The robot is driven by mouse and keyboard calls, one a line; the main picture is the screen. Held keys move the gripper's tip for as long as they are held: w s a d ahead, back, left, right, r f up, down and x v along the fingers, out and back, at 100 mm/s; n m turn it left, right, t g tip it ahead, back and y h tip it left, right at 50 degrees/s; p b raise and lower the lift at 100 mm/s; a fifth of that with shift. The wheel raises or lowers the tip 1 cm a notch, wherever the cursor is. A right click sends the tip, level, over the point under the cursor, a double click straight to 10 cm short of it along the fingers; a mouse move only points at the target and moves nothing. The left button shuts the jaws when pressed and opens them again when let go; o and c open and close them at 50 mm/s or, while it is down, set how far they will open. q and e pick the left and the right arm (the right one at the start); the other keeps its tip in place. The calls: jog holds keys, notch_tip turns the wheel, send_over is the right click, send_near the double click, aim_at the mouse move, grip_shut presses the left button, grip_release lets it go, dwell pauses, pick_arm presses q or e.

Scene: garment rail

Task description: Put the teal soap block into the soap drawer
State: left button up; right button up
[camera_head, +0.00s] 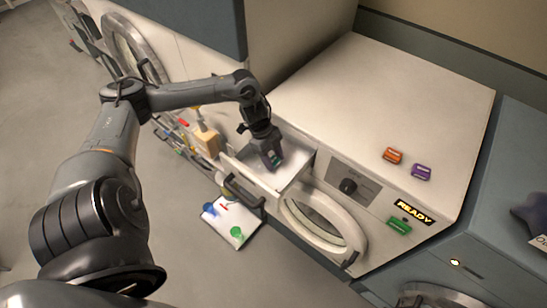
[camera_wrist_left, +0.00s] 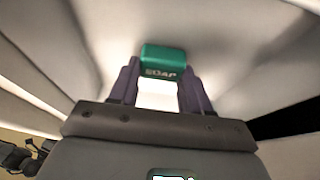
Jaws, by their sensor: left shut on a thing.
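The teal soap block (camera_wrist_left: 163,60), marked SOAP, is between the fingertips of my left gripper (camera_wrist_left: 160,80) in the left wrist view. In the head view a small teal patch of it shows at my left gripper (camera_head: 273,161). That gripper is shut on the block, pointing down into the pulled-out soap drawer (camera_head: 292,160) of the white washing machine. Pale drawer walls surround the block in the wrist view. I cannot tell whether the block touches the drawer floor. My right gripper is not in view.
An orange block (camera_head: 393,155) and a purple block (camera_head: 421,172) lie on the white machine top (camera_head: 385,95). A dial (camera_head: 348,186) is right of the drawer.

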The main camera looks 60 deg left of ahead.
pick_arm(q)
jog(key=shift+f, duration=0.1)
jog(key=o, duration=1.1)
jog(key=v, duration=1.2)
